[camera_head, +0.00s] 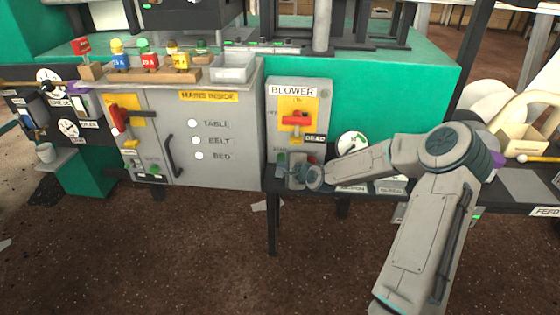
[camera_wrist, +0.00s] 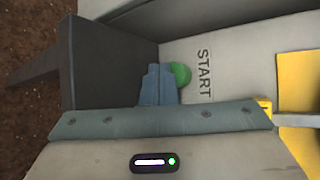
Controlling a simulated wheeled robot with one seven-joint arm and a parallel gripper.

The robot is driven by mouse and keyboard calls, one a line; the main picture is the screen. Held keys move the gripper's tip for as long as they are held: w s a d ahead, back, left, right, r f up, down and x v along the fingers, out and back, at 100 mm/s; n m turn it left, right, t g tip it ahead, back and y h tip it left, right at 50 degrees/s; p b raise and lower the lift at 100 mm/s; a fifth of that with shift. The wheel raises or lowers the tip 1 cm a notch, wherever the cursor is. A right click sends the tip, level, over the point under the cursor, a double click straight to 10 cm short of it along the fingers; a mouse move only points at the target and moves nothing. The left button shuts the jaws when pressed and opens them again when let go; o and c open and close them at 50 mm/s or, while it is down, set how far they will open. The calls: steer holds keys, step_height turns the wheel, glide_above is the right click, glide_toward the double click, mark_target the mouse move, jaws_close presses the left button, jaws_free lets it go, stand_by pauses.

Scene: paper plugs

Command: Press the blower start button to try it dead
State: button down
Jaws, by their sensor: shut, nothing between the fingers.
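The grey BLOWER box (camera_head: 318,100) stands upright at the middle of the head view. It has a red switch handle (camera_head: 297,120) on a yellow plate and a DEAD label (camera_head: 315,138) below. My gripper (camera_head: 284,172) is at the box's lower left, in front of the start area. In the wrist view the green start button (camera_wrist: 181,74) shows beside the word START (camera_wrist: 204,73). My shut, empty gripper fingers (camera_wrist: 158,72) overlap the button's left side in that view. I cannot tell whether they touch it. In the head view my gripper hides the button.
A grey cabinet (camera_head: 218,165) with a MAINS INSIDE label (camera_head: 208,96) and a black handle stands to the left. A white dial (camera_head: 351,143) sits to the right, behind my arm. A dark bench leg (camera_head: 271,225) stands below. The brown floor in front is mostly clear.

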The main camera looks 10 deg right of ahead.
steer(key=shift+s+a, duration=0.1)
steer(key=shift+s, duration=0.25)
steer(key=shift+s+a+p, duration=0.2)
steer(key=shift+s+a, duration=0.05)
steer(key=shift+s, duration=0.55)
steer(key=shift+s+a+p, duration=0.2)
steer(key=shift+s+a, duration=0.05)
steer(key=shift+s, duration=0.55)
steer(key=shift+s+a+p, duration=0.2)
steer(key=shift+s+a, duration=0.05)
steer(key=shift+s, duration=0.55)
steer(key=s+r+n+g+h+p, duration=0.1)
steer(key=s+r+n+g+p, duration=0.2)
steer(key=s+r+p, duration=0.8)
steer(key=s+r+n+g+h+p, duration=0.2)
steer(key=s+r+n+p, duration=0.6)
steer(key=r, duration=1.8)
steer(key=s+r+n+g+h+p, duration=0.1)
steer(key=s+r+n+g+p, duration=0.3)
steer(key=s+r+p, duration=1.1)
step_height(320, 180, up, 4)
steer(key=n+p, duration=0.2)
steer(key=p, duration=0.3)
steer(key=shift+a+h, duration=0.35)
steer(key=shift+h, duration=0.05)
